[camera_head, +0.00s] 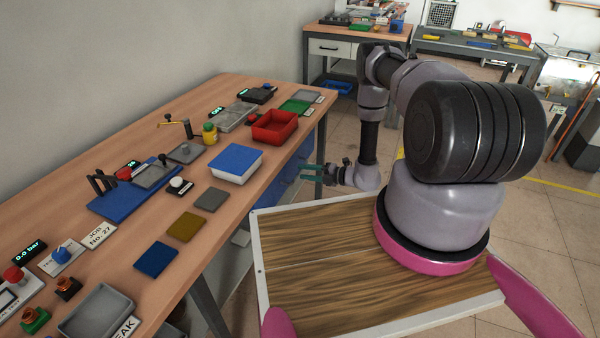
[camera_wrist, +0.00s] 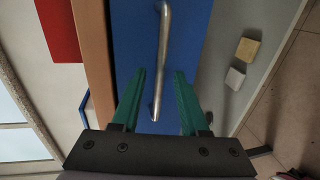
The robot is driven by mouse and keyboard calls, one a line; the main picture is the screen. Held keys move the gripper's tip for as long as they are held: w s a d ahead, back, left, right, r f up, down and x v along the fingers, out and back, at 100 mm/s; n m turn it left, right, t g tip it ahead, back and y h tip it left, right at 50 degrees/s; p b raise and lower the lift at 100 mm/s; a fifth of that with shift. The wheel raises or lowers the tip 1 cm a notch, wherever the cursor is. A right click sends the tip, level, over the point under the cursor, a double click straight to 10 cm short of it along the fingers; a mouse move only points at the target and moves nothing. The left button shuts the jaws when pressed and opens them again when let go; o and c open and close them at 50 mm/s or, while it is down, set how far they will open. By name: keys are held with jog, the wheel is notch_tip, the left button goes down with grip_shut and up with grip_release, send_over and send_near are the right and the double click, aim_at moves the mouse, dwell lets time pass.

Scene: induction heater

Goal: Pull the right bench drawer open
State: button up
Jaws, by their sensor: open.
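The blue drawer front (camera_head: 268,188) sits under the front edge of the bench in the head view, and it fills the middle of the wrist view (camera_wrist: 198,40). It looks shut, with no visible gap. Its metal bar handle (camera_wrist: 163,50) runs lengthwise in the wrist view. My gripper (camera_head: 312,172) is at the drawer front; its green fingers (camera_wrist: 160,78) are open, one on each side of the handle's lower part. Neither finger clearly touches the bar, and how deep they reach past it is hard to tell.
The wooden bench top (camera_head: 140,240) holds a red bin (camera_head: 275,126), a blue-lidded box (camera_head: 236,162) and several small devices. Two small blocks, tan (camera_wrist: 247,50) and pale (camera_wrist: 235,79), lie beyond the drawer in the wrist view. Tiled floor (camera_head: 545,220) is open to the right.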

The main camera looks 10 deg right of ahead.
jog(key=shift+x, duration=1.25)
grip_shut()
jog(key=shift+w, duration=0.1)
dwell(0.4)
